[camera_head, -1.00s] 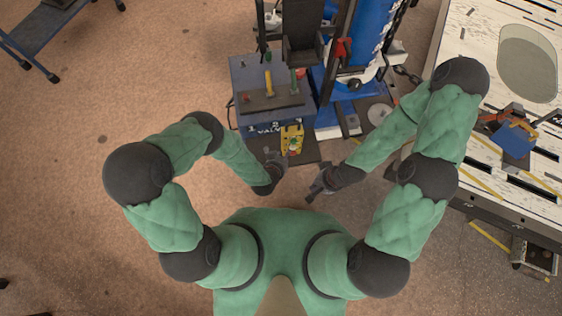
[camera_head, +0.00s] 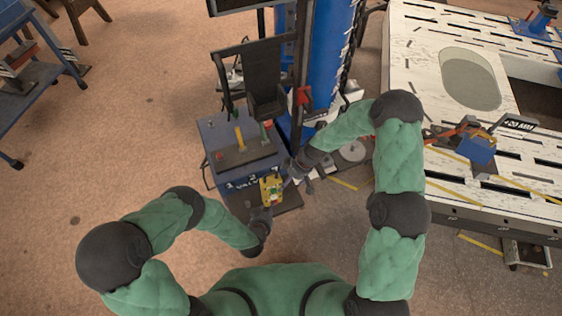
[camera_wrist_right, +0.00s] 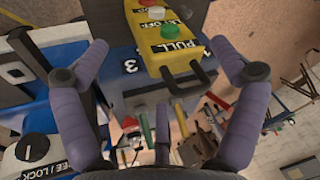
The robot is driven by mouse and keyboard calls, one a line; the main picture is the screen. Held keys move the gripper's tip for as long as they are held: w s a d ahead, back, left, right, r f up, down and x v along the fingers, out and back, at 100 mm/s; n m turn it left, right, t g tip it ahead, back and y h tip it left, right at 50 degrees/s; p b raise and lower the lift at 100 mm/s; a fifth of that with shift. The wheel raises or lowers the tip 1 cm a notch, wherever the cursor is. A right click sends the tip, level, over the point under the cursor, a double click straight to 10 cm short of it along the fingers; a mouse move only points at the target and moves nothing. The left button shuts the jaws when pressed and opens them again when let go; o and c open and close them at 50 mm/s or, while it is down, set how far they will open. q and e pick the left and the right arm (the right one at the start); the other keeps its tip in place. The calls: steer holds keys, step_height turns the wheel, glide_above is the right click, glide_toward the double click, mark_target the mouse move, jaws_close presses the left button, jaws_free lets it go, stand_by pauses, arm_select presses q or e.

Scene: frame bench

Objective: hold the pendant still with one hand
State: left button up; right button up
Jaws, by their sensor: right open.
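The pendant (camera_head: 271,188) is a yellow box in front of the dark bench block. In the right wrist view the pendant (camera_wrist_right: 185,48) shows red, white and green buttons, a black label reading PULL and a dark handle at its near end. My right gripper (camera_head: 297,178) is just right of the pendant in the head view. In its wrist view my right gripper (camera_wrist_right: 157,50) is open, its fingers wide apart on either side of the pendant's handle end, with no visible contact. My left gripper (camera_head: 261,214) is just below the pendant; its finger gap is too small to judge.
The numbered dark block (camera_head: 240,150) with colored levers stands behind the pendant. A blue column (camera_head: 325,60) rises behind it. A pale slotted table (camera_head: 420,60) is at the right. Open floor (camera_head: 110,130) lies at the left.

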mark_target(272, 177)
steer(key=w+a+r+n+g, duration=0.15)
steer(key=w+r+n, duration=0.35)
steer(key=n, duration=0.6)
steer(key=x, duration=0.8)
steer(key=w+x, duration=0.1)
steer(key=x, duration=0.3)
steer(key=shift+s+a+f, duration=0.1)
steer(key=shift+a+f, duration=0.05)
steer(key=shift+a, duration=0.1)
steer(key=c, duration=1.7)
